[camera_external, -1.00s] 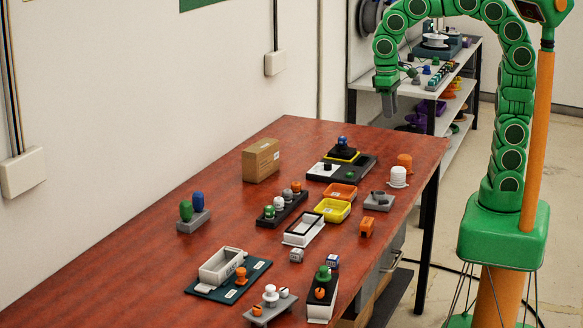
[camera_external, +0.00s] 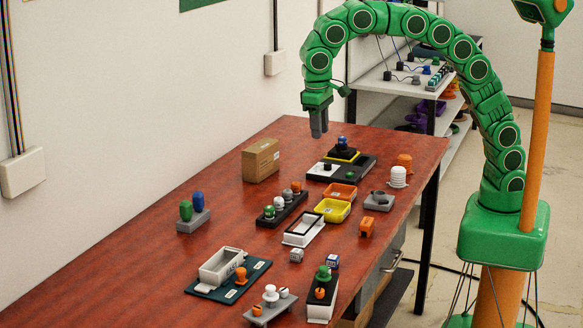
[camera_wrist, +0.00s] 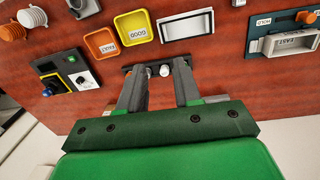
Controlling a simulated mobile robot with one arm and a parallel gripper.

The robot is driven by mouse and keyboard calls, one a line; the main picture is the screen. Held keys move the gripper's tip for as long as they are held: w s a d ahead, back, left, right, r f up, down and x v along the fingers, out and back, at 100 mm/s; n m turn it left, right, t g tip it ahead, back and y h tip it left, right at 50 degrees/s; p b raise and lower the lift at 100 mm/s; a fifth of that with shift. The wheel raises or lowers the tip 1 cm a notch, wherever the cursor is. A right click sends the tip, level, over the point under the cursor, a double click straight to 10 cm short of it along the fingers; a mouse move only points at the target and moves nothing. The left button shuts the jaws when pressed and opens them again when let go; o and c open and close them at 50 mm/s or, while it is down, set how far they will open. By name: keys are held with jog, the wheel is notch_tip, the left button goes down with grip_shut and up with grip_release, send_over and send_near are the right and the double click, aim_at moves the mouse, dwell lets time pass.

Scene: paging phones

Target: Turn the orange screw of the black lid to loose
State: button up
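The black lid (camera_external: 328,281) lies on a white box near the front edge of the table in the external view. The orange screw (camera_external: 319,293) is on its near part, with a green knob (camera_external: 323,273) behind it. I cannot tell from here how tight the screw is. My gripper (camera_external: 318,135) hangs above the far part of the table, well away from the lid. In the wrist view its fingers (camera_wrist: 159,66) are apart with nothing held between them. I cannot make out the black lid or its orange screw in the wrist view.
A black rack with several knobs (camera_external: 281,208), orange (camera_external: 340,192) and yellow (camera_external: 332,210) trays, and a white frame (camera_external: 303,231) stand mid-table. A cardboard box (camera_external: 261,160) stands at the back. A dark plate with a grey bin (camera_external: 222,265) is front left. The left tabletop is mostly clear.

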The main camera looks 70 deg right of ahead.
jog(key=a+f, duration=0.2)
jog(key=a, duration=0.9)
jog(key=y, duration=0.1)
send_over(320, 289)
notch_tip(320, 289, down, 13)
jog(key=shift+w+r, duration=0.1)
jog(key=shift+a, duration=0.1)
jog(key=shift+f, duration=4)
grip_shut()
